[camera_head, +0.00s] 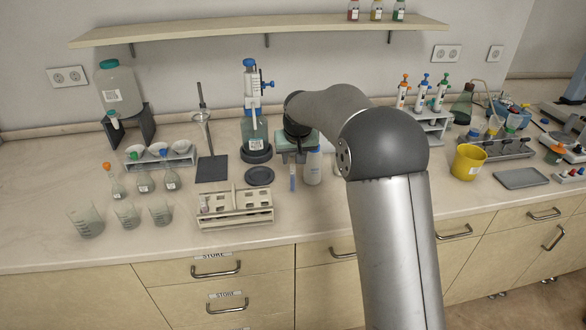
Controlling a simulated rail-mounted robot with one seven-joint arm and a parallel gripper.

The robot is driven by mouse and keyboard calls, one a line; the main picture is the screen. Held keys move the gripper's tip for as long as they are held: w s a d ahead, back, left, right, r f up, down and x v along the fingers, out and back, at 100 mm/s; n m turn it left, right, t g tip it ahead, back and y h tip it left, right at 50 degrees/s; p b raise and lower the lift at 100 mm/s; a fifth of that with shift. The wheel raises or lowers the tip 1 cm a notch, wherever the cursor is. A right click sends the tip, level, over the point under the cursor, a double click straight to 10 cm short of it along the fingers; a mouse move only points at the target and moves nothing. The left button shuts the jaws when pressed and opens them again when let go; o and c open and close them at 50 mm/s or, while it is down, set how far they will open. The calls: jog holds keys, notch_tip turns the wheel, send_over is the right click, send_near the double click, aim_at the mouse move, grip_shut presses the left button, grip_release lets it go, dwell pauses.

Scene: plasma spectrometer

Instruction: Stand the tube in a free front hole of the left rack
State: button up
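The left rack (236,222) is a cream tube rack on the bench, left of my arm, with rows of holes and slots on top. One small tube (204,203) stands at its left end. Another tube (292,182), slim and bluish, is upright below my gripper (293,162), to the right of and behind the rack. My gripper appears shut on its upper part, though the fingers are small and partly hidden by my arm. The tube is apart from the rack.
A white bottle (313,168) stands close right of the held tube. A dark round disc (259,175) and a blue-topped dispenser bottle (254,130) are behind the rack. Beakers (127,215) stand to its left. The bench front right of the rack is clear.

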jog(key=v, duration=0.6)
jog(key=s+d+g, duration=0.1)
jog(key=s+d, duration=0.3)
jog(key=s, duration=0.6)
jog(key=s+d+g, duration=0.1)
jog(key=s+d, duration=0.3)
jog(key=s, duration=0.7)
jog(key=shift+d+f+m+h+b, duration=0.25)
jog(key=shift+f+m+h+b, duration=0.05)
jog(key=shift+f+m+b, duration=0.1)
jog(key=s+d+f, duration=0.1)
jog(key=s+f, duration=0.1)
jog(key=s, duration=0.4)
jog(key=s+d+f+g, duration=0.1)
jog(key=s+f, duration=0.1)
jog(key=s, duration=0.5)
jog(key=s+d+f+g, duration=0.1)
jog(key=s+f, duration=0.1)
jog(key=s, duration=0.5)
jog(key=shift+s+d+f+m, duration=0.2)
jog(key=shift+d+f+m, duration=0.05)
jog(key=shift+f+m, duration=0.05)
jog(key=shift+w, duration=0.1)
